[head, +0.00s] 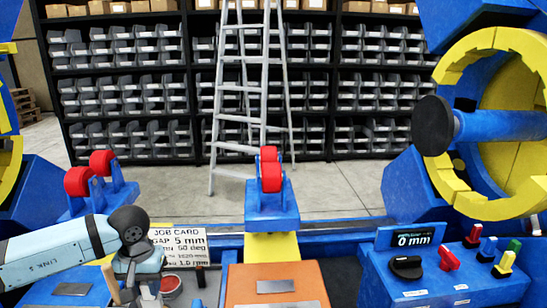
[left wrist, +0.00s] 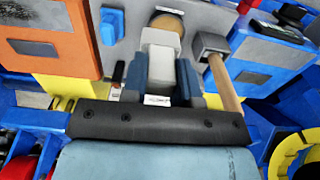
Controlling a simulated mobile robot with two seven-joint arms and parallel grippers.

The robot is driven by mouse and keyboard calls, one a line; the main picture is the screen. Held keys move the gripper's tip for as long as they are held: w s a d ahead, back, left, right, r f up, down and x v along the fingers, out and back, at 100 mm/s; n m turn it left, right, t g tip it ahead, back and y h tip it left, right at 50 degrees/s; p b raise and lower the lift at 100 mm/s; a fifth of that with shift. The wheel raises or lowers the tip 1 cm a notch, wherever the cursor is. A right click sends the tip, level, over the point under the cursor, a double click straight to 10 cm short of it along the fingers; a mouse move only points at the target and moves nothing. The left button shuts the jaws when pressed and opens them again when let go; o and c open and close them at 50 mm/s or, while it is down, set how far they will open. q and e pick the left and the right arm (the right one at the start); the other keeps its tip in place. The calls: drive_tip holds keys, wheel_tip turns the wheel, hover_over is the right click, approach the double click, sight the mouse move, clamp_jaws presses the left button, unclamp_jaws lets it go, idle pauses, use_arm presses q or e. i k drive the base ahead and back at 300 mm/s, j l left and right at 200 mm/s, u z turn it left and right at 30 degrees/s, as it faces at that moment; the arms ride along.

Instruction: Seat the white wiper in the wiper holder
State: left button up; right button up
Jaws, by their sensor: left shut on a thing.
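My left gripper (head: 140,294) points down at the lower left of the head view. In the left wrist view, the left gripper (left wrist: 160,85) has its two blue-grey fingers shut on a pale white block, which I take for the white wiper (left wrist: 162,58). The wiper's far end reaches toward a round tan disc with a pale rim (left wrist: 167,22) on a grey surface; I cannot tell whether they touch. I cannot make out the wiper holder for certain. My right gripper is out of view.
An orange block (head: 275,285) stands right of the gripper in the head view. A job card (head: 180,246) and a red round tin (head: 171,284) are close by. Red rollers (head: 270,170) stand behind. A blue control box (head: 440,280) is at right.

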sight(464, 108)
drive_tip(key=z, duration=1.3)
drive_tip(key=i+l+z, duration=0.35)
drive_tip(key=i+l, duration=0.15)
drive_tip(key=l, duration=0.2)
